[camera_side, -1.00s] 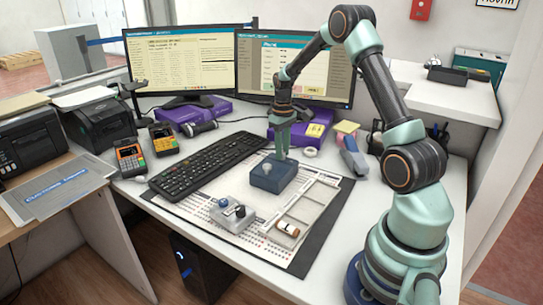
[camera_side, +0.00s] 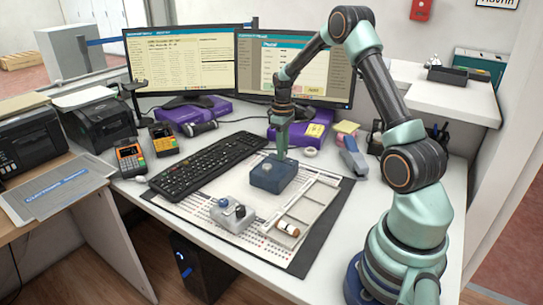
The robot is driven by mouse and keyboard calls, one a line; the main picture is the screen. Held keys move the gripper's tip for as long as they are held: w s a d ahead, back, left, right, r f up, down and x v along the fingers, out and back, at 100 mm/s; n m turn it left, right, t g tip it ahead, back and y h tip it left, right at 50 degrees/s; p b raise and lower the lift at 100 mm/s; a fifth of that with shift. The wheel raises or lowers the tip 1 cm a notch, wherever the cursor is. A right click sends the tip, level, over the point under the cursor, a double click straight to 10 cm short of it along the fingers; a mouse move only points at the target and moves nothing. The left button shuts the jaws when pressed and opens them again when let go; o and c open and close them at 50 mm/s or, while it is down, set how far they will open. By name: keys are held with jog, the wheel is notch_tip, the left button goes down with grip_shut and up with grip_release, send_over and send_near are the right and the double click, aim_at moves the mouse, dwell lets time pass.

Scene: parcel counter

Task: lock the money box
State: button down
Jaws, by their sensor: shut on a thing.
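The money box, a small dark blue box (camera_side: 273,178), sits on the desk mat in front of the monitors. A pale round spot (camera_side: 267,167) shows on its top. My gripper (camera_side: 281,157) points down at the back part of the box's top, with its fingertips right at the box. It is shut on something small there. The fingers and the small picture hide what that thing is, and I cannot tell how the lock stands.
The keyboard (camera_side: 207,165) is close on the left. A stapler-like tool (camera_side: 353,157) stands at the right.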

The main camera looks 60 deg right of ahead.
jog(key=c, duration=0.7)
grip_release()
jog(key=shift+s, duration=0.1)
jog(key=shift+r, duration=0.6)
jog(key=r, duration=1)
jog(key=shift+w+d+r, duration=0.1)
jog(key=shift+w+r, duration=0.1)
jog(key=shift+r, duration=0.2)
jog(key=shift+r, duration=0.1)
